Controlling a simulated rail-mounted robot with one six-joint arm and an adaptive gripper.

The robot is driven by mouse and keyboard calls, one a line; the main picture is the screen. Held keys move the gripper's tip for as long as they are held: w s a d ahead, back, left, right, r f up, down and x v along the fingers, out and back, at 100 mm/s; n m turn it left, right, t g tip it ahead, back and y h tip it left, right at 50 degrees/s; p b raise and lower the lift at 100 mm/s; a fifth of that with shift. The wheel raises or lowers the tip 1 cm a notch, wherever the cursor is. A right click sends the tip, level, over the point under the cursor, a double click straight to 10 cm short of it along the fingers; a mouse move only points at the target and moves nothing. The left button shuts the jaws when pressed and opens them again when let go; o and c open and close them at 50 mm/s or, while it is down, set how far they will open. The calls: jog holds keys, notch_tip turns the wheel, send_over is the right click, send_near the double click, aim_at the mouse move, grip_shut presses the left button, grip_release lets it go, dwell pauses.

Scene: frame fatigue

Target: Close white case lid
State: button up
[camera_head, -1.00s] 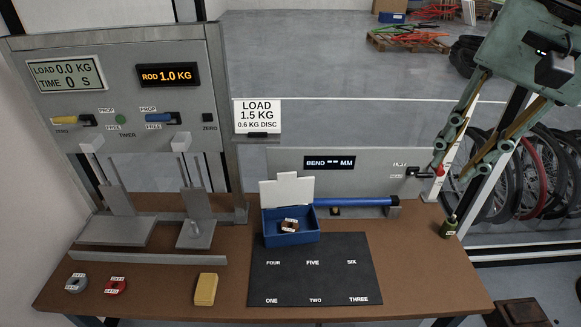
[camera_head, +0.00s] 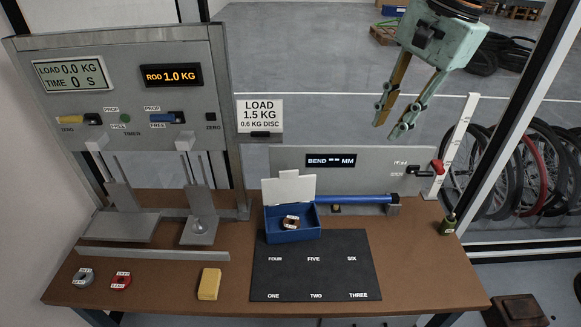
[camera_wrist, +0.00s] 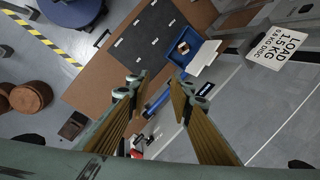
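The case has a blue box body (camera_head: 292,232) and a white lid (camera_head: 289,187). The lid stands open, upright at the back of the box. A brown ring-shaped disc with a label (camera_head: 290,222) lies inside the box. The case also shows in the wrist view, with its blue body (camera_wrist: 184,48) and white lid (camera_wrist: 205,56). My gripper (camera_head: 391,131) is high above the bench, to the right of the case and apart from it. Its fingers are spread and empty; they also show in the wrist view (camera_wrist: 157,85).
A dark mat (camera_head: 315,268) numbered one to six lies in front of the case. A blue rod (camera_head: 355,199) lies behind it on the right. A yellow block (camera_head: 209,284), a grey disc (camera_head: 84,277) and a red disc (camera_head: 121,281) lie front left. A load sign (camera_head: 260,115) stands behind.

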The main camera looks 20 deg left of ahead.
jog(key=w+a+f+m+g+p, duration=0.1)
jog(key=w+a+f+m+p, duration=0.1)
jog(key=w+a+f, duration=0.6)
jog(key=m+g+y+p, duration=0.1)
jog(key=m+g+p, duration=0.1)
jog(key=m, duration=0.2)
send_near(289, 171)
jog(key=s+v, duration=0.1)
jog(key=v, duration=0.4)
jog(key=shift+w+d, duration=0.15)
jog(key=shift+w, duration=0.4)
jog(key=shift+x, duration=6.85)
jog(key=shift+c, duration=0.5)
grip_shut()
